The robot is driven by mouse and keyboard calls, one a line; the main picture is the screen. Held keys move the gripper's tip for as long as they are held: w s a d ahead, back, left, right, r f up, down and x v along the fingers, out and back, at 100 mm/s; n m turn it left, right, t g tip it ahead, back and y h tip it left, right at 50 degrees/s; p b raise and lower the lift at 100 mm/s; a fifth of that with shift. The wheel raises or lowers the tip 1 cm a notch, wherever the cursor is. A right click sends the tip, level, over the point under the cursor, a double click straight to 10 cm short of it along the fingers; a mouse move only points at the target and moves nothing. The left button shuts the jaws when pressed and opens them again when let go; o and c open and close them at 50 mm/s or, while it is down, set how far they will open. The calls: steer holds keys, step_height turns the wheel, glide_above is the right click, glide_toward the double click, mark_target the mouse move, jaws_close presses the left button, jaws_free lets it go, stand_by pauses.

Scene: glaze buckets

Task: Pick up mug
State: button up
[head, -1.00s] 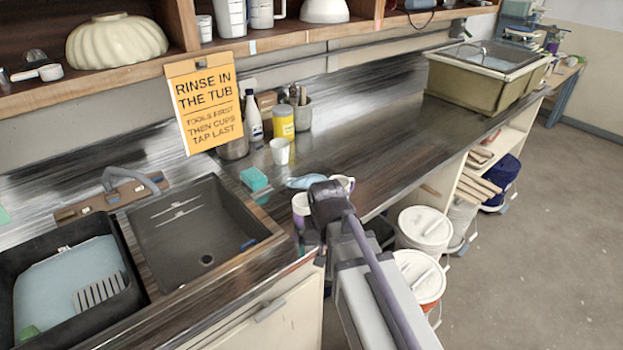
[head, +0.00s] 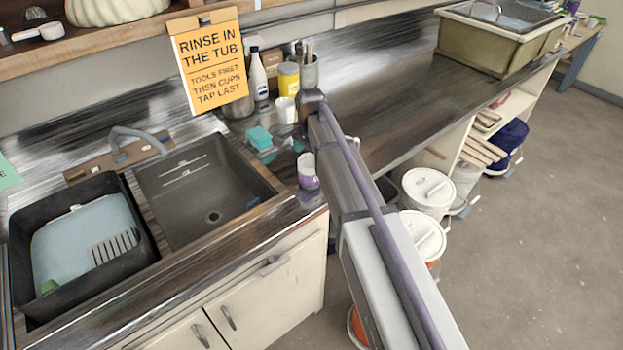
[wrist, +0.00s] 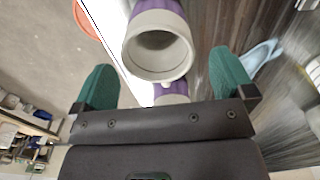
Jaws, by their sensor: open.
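A purple-and-white mug (head: 307,170) stands on the counter near its front edge, right of the sink. A purple-and-white mug (wrist: 158,38) also shows in the wrist view, its pale rim and hollow mouth facing the camera. My gripper (wrist: 162,68) is open, its green fingers spread on either side of that mug, with visible gaps. A second purple-and-white piece (wrist: 172,98) shows just below the rim, partly hidden by my gripper; I cannot tell what it is. In the head view my arm mostly hides the gripper.
A white cup (head: 285,110), a yellow container (head: 288,76) and a white bottle (head: 258,78) stand behind. A teal sponge (head: 259,138) lies by the sink (head: 200,190). A blue cloth (wrist: 262,56) lies right in the wrist view. Lidded buckets (head: 428,190) stand below.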

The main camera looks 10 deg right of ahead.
mark_target(311, 165)
step_height(311, 165, down, 5)
steer(key=b, duration=0.5)
steer(key=shift+d+f, duration=0.15)
steer(key=shift+f, duration=0.05)
steer(key=shift+r, duration=0.25)
steer(key=c, duration=1.1)
step_height(311, 165, up, 10)
steer(key=p, duration=1)
steer(key=shift+r+p, duration=0.2)
steer(key=shift+p, duration=0.15)
